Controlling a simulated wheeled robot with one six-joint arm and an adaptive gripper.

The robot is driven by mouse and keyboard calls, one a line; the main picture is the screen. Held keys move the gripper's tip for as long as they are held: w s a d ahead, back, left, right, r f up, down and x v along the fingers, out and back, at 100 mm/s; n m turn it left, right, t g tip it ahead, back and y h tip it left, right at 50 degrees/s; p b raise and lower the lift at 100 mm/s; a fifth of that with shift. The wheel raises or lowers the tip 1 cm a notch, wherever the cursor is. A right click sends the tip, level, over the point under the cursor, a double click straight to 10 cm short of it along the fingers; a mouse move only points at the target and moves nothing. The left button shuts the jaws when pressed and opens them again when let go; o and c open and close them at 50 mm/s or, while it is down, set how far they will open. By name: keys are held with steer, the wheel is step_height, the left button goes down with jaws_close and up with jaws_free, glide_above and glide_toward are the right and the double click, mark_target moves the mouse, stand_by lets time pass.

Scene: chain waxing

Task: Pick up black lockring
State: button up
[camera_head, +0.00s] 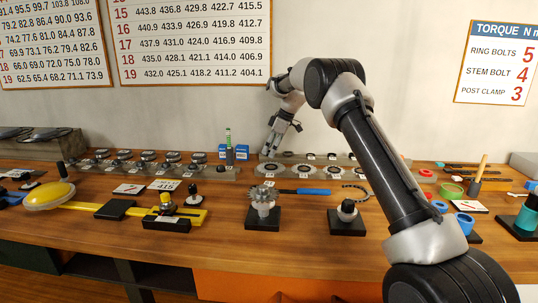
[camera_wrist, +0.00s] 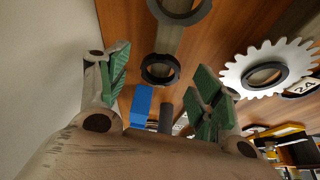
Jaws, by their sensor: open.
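My gripper (camera_head: 282,138) is raised over the back rack, close to the wall. In the wrist view its green-padded fingers (camera_wrist: 160,60) are spread apart with nothing held between them. A black ring (camera_wrist: 160,76), which looks like a lockring, shows beyond the gap between the fingertips. It lies on a grey strip and appears apart from both fingers. A second dark ring (camera_wrist: 180,16) is cut off by the top edge of that view. In the head view small dark rings (camera_head: 311,156) sit along the back of the rack; I cannot tell which one matches.
A toothed silver sprocket (camera_wrist: 262,76) with a black ring in its middle lies beside the right finger. Blue boxes (camera_head: 240,153) and a green-topped upright tool (camera_head: 228,140) stand left of my gripper. A stand with a sprocket (camera_head: 264,205) is in front.

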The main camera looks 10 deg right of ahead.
steer(key=c, duration=0.8)
steer(key=shift+c, duration=0.2)
